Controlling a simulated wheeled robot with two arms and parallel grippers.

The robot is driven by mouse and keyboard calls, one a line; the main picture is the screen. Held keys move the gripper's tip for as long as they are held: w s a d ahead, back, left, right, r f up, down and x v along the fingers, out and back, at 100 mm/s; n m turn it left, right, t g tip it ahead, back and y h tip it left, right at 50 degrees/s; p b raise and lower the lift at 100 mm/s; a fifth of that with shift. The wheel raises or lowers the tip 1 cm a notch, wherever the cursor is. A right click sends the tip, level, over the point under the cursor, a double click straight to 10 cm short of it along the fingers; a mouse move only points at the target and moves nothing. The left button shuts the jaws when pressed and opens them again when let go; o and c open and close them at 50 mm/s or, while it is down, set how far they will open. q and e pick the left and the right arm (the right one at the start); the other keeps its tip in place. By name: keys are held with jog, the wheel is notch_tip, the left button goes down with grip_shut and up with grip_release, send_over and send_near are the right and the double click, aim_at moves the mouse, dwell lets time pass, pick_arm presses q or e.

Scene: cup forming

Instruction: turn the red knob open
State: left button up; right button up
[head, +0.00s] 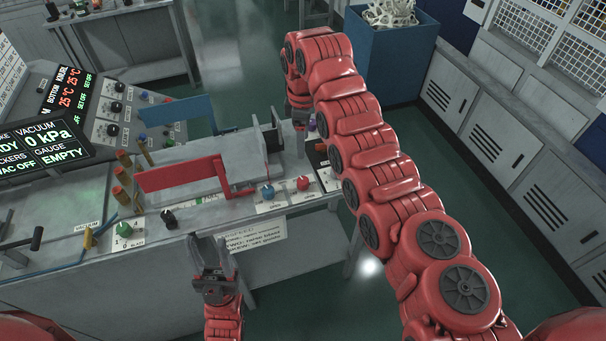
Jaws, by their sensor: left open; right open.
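The red knob (303,183) sits on a white label plate on the front right of the machine's bench top. A blue knob (267,191) is just to its left. My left gripper (209,244) is open and empty, in front of the bench edge, left of and nearer than the red knob. My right arm reaches up past the bench's right end and bends down. Its gripper (300,127) is small and dark above the bench's back right, beyond the red knob, and apart from it. Its fingers are hard to make out.
A red guard bar (180,175) and a blue bar (170,112) stand over the bench. A green knob (124,229) and a black knob (169,218) lie further left. A blue bin (390,55) and grey cabinets (500,120) stand on the right, with floor between.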

jog(key=b, duration=0.4)
send_over(303, 180)
notch_tip(303, 180, down, 8)
jog(key=shift+a+f, duration=0.1)
jog(key=shift+f+p, duration=0.35)
jog(key=shift+p, duration=0.7)
notch_tip(303, 180, down, 5)
jog(key=shift+f+p, duration=0.2)
jog(key=shift+p, duration=0.75)
jog(key=shift+w+f, duration=0.1)
jog(key=shift+f, duration=0.5)
grip_shut()
